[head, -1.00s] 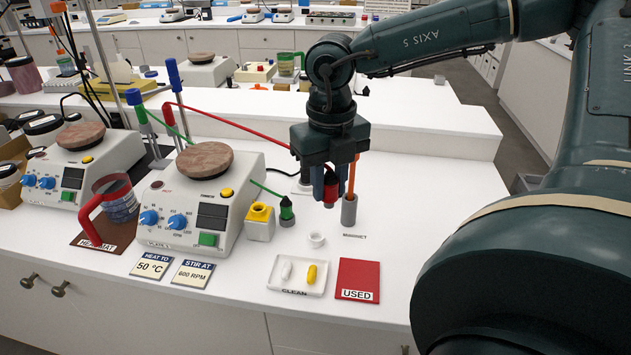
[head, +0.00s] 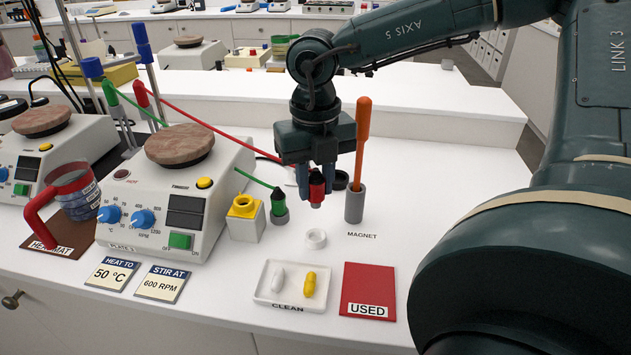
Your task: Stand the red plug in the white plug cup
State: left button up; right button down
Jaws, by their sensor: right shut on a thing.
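My right gripper (head: 316,185) comes down from above and is shut on the red plug (head: 317,191), which hangs upright between the fingers. The fingers hide part of the plug's sides. No plug shows in the cup. My left gripper is not in view.
A green plug (head: 278,203) stands in a grey holder to the left, beside a yellow-topped block (head: 244,217). An orange rod stands in the grey magnet holder (head: 354,204) close on the right. A white tray (head: 262,291) and a red USED mat (head: 357,284) lie in front.

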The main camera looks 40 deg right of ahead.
aim_at(315, 207)
jog(key=shift+f+b, duration=0.65)
jog(key=shift+b, duration=0.05)
notch_tip(315, 207, down, 3)
jog(key=b, duration=0.2)
jog(key=shift+r+b, duration=0.2)
jog(key=shift+b, duration=0.2)
jog(key=shift+w+f+b, duration=0.1)
jog(key=shift+f+b, duration=0.5)
jog(key=shift+b, duration=0.1)
jog(key=shift+f+b, duration=0.3)
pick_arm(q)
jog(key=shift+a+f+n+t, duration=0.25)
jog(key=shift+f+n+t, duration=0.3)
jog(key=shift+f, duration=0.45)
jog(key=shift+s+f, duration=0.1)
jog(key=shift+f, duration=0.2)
pick_arm(e)
jog(key=shift+f, duration=0.1)
pick_arm(q)
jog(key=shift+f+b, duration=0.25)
jog(key=shift+b, duration=0.2)
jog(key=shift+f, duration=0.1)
